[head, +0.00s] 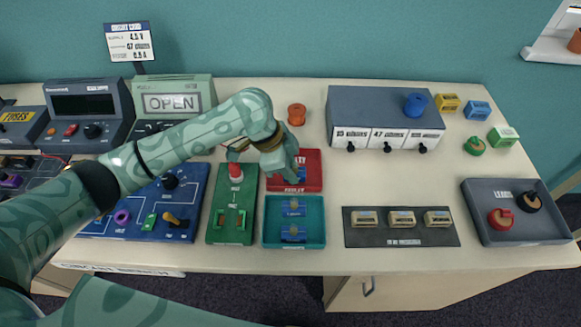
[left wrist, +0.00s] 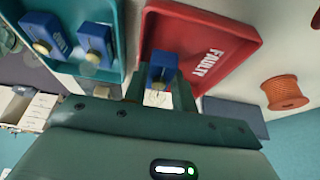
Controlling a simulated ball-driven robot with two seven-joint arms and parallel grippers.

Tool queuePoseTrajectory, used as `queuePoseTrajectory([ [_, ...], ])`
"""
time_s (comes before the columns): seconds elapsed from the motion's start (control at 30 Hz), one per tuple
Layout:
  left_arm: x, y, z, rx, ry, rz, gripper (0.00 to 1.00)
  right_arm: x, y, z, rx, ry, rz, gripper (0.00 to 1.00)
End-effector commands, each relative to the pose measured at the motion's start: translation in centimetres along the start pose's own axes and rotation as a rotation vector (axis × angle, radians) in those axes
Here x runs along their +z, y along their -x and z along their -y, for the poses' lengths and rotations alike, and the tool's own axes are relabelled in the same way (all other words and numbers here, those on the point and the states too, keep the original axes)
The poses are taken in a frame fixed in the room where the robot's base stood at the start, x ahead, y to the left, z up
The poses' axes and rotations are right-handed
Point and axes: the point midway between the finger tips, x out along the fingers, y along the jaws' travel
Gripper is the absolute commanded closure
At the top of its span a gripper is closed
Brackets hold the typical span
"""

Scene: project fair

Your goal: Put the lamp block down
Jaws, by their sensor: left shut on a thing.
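My left gripper (head: 290,174) reaches over the red tray marked FAULTY (head: 312,158). In the left wrist view the gripper (left wrist: 160,92) is shut on a blue lamp block (left wrist: 163,72) with a pale end, held between the two fingers. The block is in front of the near part of the red tray (left wrist: 190,22). Whether it touches the tray floor I cannot tell. In the head view the hand mostly hides the block. My right gripper is not in view.
A teal tray (head: 267,240) with two similar blue blocks (head: 293,208) adjoins the red tray at the front. A green board (head: 231,228) with a red-topped part stands to the left. An orange spool (head: 297,114) stands behind.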

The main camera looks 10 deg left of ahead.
Motion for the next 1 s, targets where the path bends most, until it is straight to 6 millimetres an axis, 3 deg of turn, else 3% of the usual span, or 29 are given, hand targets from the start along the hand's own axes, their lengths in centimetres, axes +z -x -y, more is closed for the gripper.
queuePoseTrajectory([
  [0.47, 0.5, -1.1, 0.0, 0.000, 0.000, 0.001, 1.00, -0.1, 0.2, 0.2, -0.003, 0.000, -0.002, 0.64],
  [0.5, 0.5, -1.1, 0.0, 0.001, 0.000, 0.001, 0.62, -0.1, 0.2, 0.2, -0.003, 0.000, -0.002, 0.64],
  [0.53, 0.5, -1.1, -0.1, 0.001, 0.000, 0.001, 0.54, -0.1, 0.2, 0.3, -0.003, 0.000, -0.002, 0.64],
  [1.0, 0.4, -1.3, -0.4, 0.010, -0.001, 0.001, 0.52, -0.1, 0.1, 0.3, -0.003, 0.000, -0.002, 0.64],
])
